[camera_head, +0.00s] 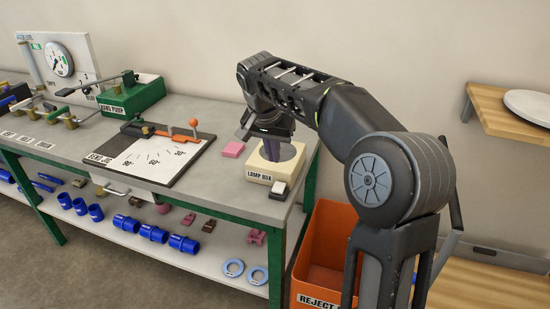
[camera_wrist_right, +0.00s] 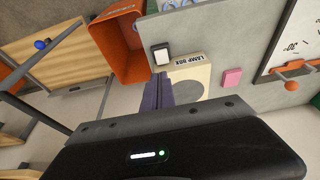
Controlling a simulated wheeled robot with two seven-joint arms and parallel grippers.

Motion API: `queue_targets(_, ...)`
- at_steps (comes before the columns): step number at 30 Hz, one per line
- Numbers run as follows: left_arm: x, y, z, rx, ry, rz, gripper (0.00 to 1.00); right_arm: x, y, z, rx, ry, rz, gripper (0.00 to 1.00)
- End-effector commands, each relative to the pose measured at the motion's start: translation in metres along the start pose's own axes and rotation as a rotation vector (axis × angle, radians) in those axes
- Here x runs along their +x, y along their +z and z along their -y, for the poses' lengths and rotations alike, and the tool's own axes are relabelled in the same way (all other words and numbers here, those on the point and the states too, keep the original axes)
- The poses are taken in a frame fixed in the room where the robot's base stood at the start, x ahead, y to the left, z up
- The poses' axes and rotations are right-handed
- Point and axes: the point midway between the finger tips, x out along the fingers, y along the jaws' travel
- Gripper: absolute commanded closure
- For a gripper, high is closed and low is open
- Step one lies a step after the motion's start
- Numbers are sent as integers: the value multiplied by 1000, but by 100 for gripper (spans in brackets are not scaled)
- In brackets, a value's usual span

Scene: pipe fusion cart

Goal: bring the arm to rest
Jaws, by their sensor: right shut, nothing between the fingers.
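My right arm reaches in from the right in the head view. Its gripper (camera_head: 273,150) points down over the cream lamp box (camera_head: 261,170) at the right end of the bench. The gripper is shut with nothing between its fingers. In the right wrist view the dark fingers (camera_wrist_right: 158,92) lie together in front of the lamp box (camera_wrist_right: 203,76), which has a round opening on top. I cannot tell whether the fingertips touch the box. My left gripper is not in view.
A pink block (camera_head: 233,149) and a small black-and-white piece (camera_head: 278,190) are near the lamp box. The bend jig board (camera_head: 150,160) lies to the left. An orange reject bin (camera_head: 318,255) stands right of the bench. A wooden shelf (camera_head: 490,105) is on the right wall.

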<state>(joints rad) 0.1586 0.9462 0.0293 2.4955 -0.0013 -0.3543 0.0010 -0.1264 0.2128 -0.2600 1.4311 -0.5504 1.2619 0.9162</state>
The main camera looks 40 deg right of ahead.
Motion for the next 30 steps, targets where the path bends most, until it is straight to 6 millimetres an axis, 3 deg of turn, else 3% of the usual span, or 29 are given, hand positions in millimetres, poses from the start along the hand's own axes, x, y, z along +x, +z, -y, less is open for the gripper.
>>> queue_targets(16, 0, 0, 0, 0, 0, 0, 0, 0, 0, 0, -12, -1, -1, 100)
queue_targets(19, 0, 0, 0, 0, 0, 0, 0, 0, -7, 10, -63, -38, -28, 100)
queue_targets(22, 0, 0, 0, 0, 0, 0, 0, 4, -12, 35, -149, -131, -75, 100)
queue_targets(25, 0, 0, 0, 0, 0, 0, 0, 22, 5, 78, -292, -259, -114, 100)
queue_targets(29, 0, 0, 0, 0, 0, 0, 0, 74, 66, 136, -491, -407, -120, 100)
queue_targets(30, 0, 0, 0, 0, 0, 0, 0, 93, 90, 149, -541, -445, -114, 100)
